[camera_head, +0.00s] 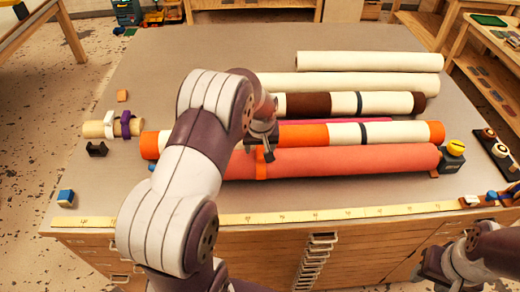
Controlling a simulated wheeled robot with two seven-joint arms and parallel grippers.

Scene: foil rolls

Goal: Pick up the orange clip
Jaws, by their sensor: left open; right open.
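An orange clip (260,168) sits around the coral-red roll (340,161), the roll nearest the table's front edge. My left gripper (265,141) is open, pointing down just above and behind the clip. Its fingers overlap the clip's upper part in the view, and I cannot tell whether they touch it. My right gripper (432,272) is low at the bottom right, in front of the cabinet, partly cut off by the frame and apart from the rolls.
Several cream, brown and orange-ended rolls (370,60) lie behind. A short tan roll (94,129) with purple and white bands, a dark holder (97,149) and a blue block (66,198) are at left. A yellow-topped dark block (453,158) stands at right. A yellow measuring strip (330,215) runs along the front.

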